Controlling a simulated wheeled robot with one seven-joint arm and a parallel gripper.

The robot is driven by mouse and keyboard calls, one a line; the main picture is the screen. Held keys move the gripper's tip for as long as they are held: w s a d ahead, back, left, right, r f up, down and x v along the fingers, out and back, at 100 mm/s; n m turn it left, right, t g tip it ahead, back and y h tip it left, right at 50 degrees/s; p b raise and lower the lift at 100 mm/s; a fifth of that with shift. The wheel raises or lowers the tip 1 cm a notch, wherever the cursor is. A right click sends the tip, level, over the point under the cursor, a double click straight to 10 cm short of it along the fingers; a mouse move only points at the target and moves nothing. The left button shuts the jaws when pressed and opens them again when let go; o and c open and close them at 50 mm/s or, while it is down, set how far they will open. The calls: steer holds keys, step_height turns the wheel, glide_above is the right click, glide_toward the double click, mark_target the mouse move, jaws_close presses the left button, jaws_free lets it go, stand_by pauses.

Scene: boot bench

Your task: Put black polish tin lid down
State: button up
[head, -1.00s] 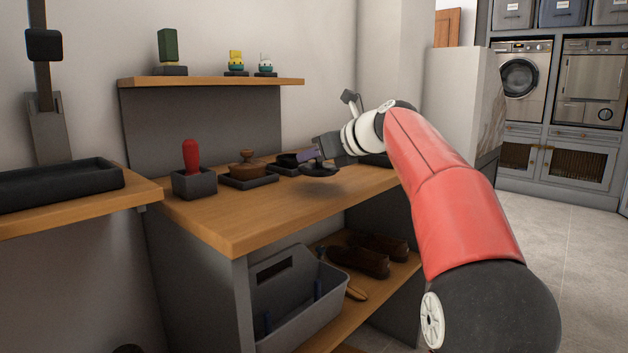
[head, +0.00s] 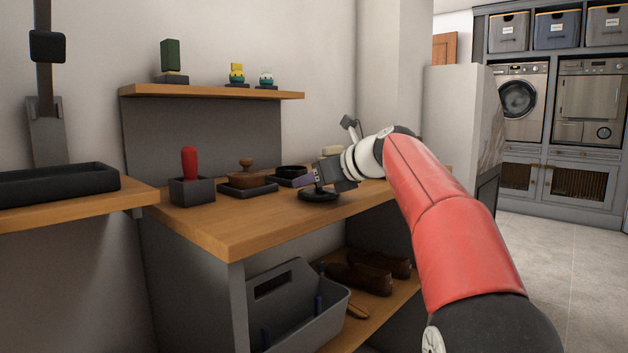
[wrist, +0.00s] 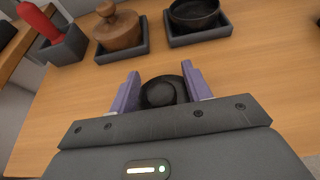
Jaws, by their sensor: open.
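The black polish tin lid (head: 318,195) is a dark round disc with a raised middle, lying on the wooden bench top (head: 255,218). In the wrist view the lid (wrist: 162,92) sits between the two purple fingers of my gripper (wrist: 160,88). The fingers are open, with the lid's raised middle between them. In the head view my gripper (head: 313,181) is just above the lid and hides part of it. The open black tin (wrist: 193,12) sits in a dark square tray (wrist: 208,38) beyond the lid; the tin also shows in the head view (head: 291,171).
A wooden lidded pot (head: 247,176) stands in a dark tray left of the tin. A red-handled tool (head: 189,161) stands in a grey holder further left. The bench top's front is clear. Below are a grey caddy (head: 330,297) and brown shoes (head: 357,276).

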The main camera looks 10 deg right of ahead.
steer(key=p+v, duration=0.1)
steer(key=v, duration=1.1)
steer(key=shift+f, duration=0.1)
steer(key=s+a+f+n+g+h, duration=0.2)
steer(key=s+a+f+n, duration=0.1)
steer(key=s+f+n, duration=0.3)
steer(key=s+a+f+n+g+h, duration=0.1)
steer(key=s+a+f+n, duration=0.35)
steer(key=s+f, duration=0.2)
steer(key=s+d+f+n+g+h, duration=0.1)
steer(key=s+f+n+h, duration=0.3)
steer(key=s+f+n, duration=1.3)
step_height(320, 180, down, 4)
steer(key=shift+d+r+n+g+h, duration=0.1)
steer(key=shift+d+n+g+h, duration=0.3)
steer(key=shift+n+g, duration=0.25)
